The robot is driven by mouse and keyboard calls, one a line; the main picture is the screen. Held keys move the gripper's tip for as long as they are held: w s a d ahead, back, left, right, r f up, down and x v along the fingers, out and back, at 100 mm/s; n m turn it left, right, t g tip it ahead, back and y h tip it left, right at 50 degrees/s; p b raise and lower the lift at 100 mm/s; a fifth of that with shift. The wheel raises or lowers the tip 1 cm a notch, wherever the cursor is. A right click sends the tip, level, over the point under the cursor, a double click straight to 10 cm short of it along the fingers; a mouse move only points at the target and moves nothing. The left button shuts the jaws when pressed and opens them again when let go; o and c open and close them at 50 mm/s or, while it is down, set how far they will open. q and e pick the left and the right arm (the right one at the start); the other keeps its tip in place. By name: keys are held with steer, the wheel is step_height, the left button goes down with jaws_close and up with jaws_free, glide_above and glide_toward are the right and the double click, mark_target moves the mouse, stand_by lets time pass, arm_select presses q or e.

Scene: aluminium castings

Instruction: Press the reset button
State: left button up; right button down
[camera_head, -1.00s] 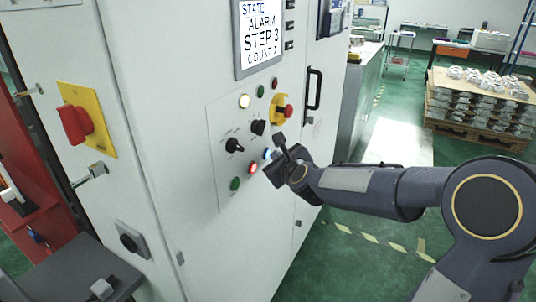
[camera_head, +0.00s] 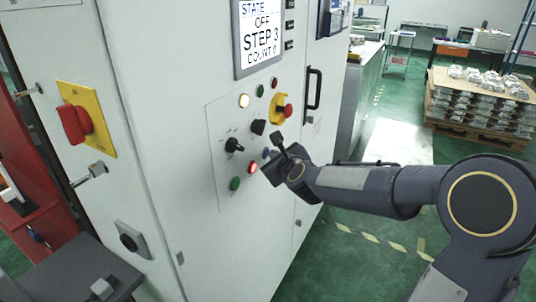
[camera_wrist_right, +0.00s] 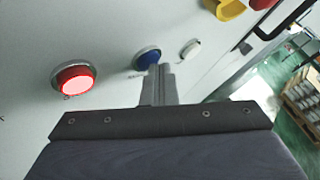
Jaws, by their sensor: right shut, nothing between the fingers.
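The control panel (camera_head: 222,122) on the white cabinet carries several buttons and knobs. The blue button (camera_head: 266,152) sits low on the panel and is unlit; in the right wrist view (camera_wrist_right: 147,58) it is just behind my fingertips. My right gripper (camera_head: 275,164) is shut and empty, reaching the panel from the right. In the wrist view its fingertips (camera_wrist_right: 159,76) overlap the lower right of the blue button; I cannot tell whether they touch it. The display (camera_head: 260,35) reads STATE OFF, STEP 3, COUNT 0. My left gripper is out of view.
A lit red button (camera_head: 253,168) and a green one (camera_head: 235,184) are close by. A white button (camera_wrist_right: 191,49) is right of the blue one. A red emergency stop (camera_head: 288,110) on yellow sits above. A door handle (camera_head: 313,88) sticks out to the right.

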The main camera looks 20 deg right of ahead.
steer(key=shift+s+d+b, duration=0.45)
steer(key=shift+s, duration=0.2)
steer(key=s+d+b, duration=0.1)
steer(key=s, duration=0.1)
steer(key=s+d+b, duration=0.2)
stand_by(0.4)
stand_by(0.5)
